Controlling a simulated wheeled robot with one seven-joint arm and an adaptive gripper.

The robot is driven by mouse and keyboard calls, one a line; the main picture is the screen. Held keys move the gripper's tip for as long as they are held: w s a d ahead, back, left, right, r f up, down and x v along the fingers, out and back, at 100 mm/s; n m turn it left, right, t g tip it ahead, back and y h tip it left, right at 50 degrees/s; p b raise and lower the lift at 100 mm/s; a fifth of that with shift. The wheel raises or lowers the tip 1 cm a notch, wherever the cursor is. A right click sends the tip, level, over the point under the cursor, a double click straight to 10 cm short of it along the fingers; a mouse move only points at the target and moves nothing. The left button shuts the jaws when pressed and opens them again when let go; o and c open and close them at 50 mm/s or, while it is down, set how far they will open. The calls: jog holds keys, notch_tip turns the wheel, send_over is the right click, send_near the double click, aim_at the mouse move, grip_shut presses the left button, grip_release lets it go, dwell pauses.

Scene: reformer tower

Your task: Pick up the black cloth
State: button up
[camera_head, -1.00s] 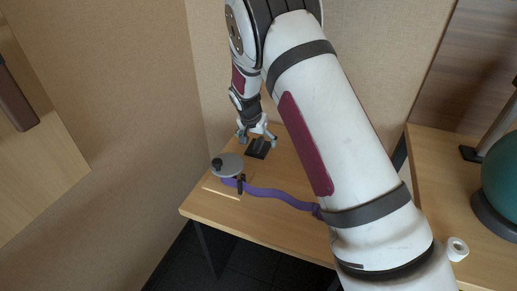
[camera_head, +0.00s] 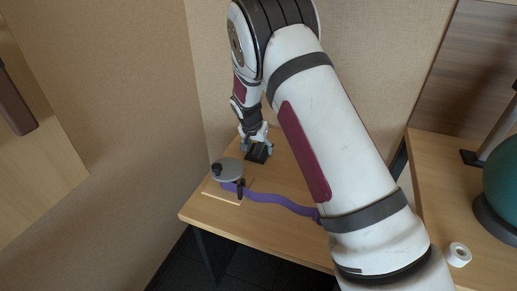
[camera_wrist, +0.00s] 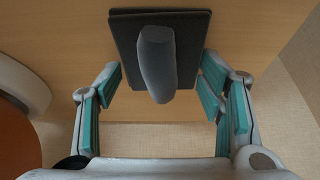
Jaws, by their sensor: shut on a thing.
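The black cloth (camera_head: 257,156) shows as a small dark square on the wooden table, by the wall in the head view. In the wrist view the dark square (camera_wrist: 187,75) lies flat and stiff-looking, with a grey rounded piece (camera_wrist: 155,62) standing out from its middle. My gripper (camera_head: 256,149) is down at it. In the wrist view the teal-padded fingers of my gripper (camera_wrist: 160,75) flank the left and right edges of the square, shut on it. The exact contact at the fingertips is hard to make out.
A grey disc with a black knob (camera_head: 229,169) and a purple strap (camera_head: 280,200) lie left and in front of my gripper. A second table at right holds a white roll (camera_head: 459,254) and a teal ball (camera_head: 503,180). Walls stand close behind and left.

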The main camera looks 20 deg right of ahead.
aim_at(260, 144)
notch_tip(260, 144, up, 4)
jog(key=shift+s+f+p, duration=0.15)
jog(key=shift+p, duration=0.4)
jog(key=s+d, duration=0.1)
jog(key=s, duration=0.4)
jog(key=s+d+p, duration=0.1)
jog(key=s, duration=0.4)
jog(key=s+d+r+p, duration=0.1)
jog(key=s, duration=0.4)
jog(key=shift+s+d, duration=0.15)
